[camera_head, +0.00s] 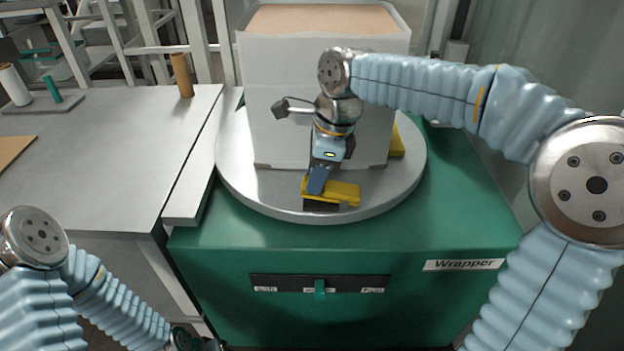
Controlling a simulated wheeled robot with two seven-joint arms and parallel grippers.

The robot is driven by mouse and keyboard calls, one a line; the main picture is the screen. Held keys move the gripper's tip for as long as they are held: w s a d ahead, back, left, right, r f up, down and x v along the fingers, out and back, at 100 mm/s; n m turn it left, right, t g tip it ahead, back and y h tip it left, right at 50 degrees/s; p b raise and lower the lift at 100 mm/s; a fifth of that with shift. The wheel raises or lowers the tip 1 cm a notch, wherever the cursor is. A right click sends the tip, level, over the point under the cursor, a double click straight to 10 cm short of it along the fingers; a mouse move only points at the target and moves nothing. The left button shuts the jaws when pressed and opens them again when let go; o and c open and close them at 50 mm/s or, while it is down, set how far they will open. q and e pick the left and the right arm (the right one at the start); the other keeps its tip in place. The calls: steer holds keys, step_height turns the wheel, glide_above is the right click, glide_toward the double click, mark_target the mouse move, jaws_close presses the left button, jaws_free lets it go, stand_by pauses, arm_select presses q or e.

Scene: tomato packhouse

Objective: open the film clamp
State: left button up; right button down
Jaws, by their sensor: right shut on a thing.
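The film clamp (344,191) is a yellow piece on a dark base, at the front edge of the round grey turntable (236,170). My right gripper (316,190) comes down on it from above. Its blue fingers are shut on the left part of the yellow piece and hide some of it. I cannot tell the clamp's exact angle.
A large white box (270,120) stands on the turntable right behind my right gripper. The green wrapper (330,240) has a switch panel (262,283) with a green knob (320,289) in front. A grey table (100,160) with rolls lies left.

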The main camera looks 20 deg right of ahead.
mark_target(336, 193)
steer(key=y, duration=0.1)
steer(key=d+r+t+y, duration=0.1)
steer(key=y, duration=0.1)
steer(key=d+y+b, duration=0.1)
steer(key=shift+s+d+r, duration=0.2)
steer(key=shift+s+r, duration=0.1)
steer(key=shift+s, duration=0.05)
steer(key=y, duration=0.1)
steer(key=d+y+b, duration=0.1)
steer(key=shift+s+d+r+t+y, duration=0.2)
steer(key=shift+r+t+y, duration=0.05)
steer(key=shift+t+y, duration=0.15)
steer(key=shift+s+d+r+t+y+b, duration=0.1)
steer(key=shift+s+d+t+y+b, duration=0.1)
steer(key=shift+d+y+b, duration=0.35)
steer(key=shift+s+d+r+t+y+b, duration=0.1)
steer(key=shift+d+t+y, duration=0.15)
steer(key=shift+y, duration=0.6)
steer(key=c, duration=1)
jaws_free()
steer(key=shift+o, duration=0.2)
steer(key=shift+d, duration=0.1)
